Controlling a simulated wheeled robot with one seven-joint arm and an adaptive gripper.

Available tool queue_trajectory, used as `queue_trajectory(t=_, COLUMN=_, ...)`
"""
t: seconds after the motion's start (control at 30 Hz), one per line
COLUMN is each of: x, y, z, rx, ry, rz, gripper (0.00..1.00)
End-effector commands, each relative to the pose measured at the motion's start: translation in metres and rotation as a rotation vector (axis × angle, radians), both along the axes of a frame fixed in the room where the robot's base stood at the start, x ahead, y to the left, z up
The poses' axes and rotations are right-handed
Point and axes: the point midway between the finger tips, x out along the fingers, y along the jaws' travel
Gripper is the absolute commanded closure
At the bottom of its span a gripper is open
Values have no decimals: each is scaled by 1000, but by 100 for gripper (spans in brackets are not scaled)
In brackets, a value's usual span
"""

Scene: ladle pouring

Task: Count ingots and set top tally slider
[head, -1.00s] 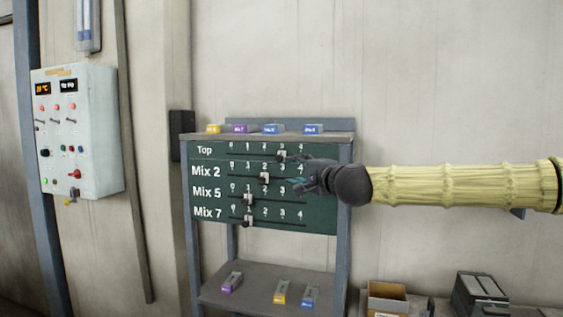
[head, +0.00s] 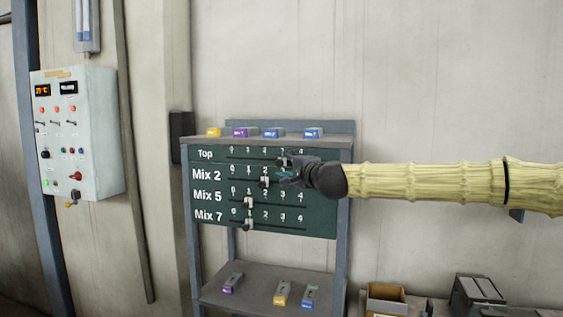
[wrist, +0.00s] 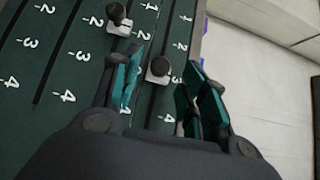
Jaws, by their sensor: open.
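The dark green tally board (head: 320,215) has rows marked Top, Mix 2, Mix 5 and Mix 7. The Top slider (wrist: 158,70) shows in the wrist view as a dark knob on a pale base, near the 3. My gripper (head: 284,168) is open at the board's right side. In the wrist view its teal-padded fingers (wrist: 158,92) stand on either side of the Top knob, with visible gaps. Several ingots stand on the top shelf: yellow (head: 213,132), purple (head: 240,132) and blue (head: 272,132), (head: 313,132).
The Mix 2 slider (head: 264,181) is near 2, close below my gripper. The Mix 5 (head: 249,202) and Mix 7 (head: 249,224) sliders are near 1. Three ingots lie on the lower shelf (head: 255,288). A control box (head: 95,130) hangs at left.

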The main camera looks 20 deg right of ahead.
Motion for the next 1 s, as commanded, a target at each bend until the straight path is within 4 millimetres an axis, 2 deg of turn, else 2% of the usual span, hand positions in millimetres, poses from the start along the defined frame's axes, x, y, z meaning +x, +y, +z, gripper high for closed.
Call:
queue_trajectory(t=0.3, x=24, y=4, z=1, rx=0, ry=0, rz=-1, gripper=57)
queue_trajectory(t=0.7, x=28, y=6, z=0, rx=0, ry=0, rz=0, gripper=57)
queue_trajectory(t=0.73, x=28, y=6, z=0, rx=0, ry=0, rz=0, gripper=59)
queue_trajectory(t=0.97, x=28, y=5, z=-1, rx=0, ry=2, rz=0, gripper=100)
queue_trajectory(t=1.0, x=28, y=5, z=-2, rx=0, ry=2, rz=0, gripper=100)
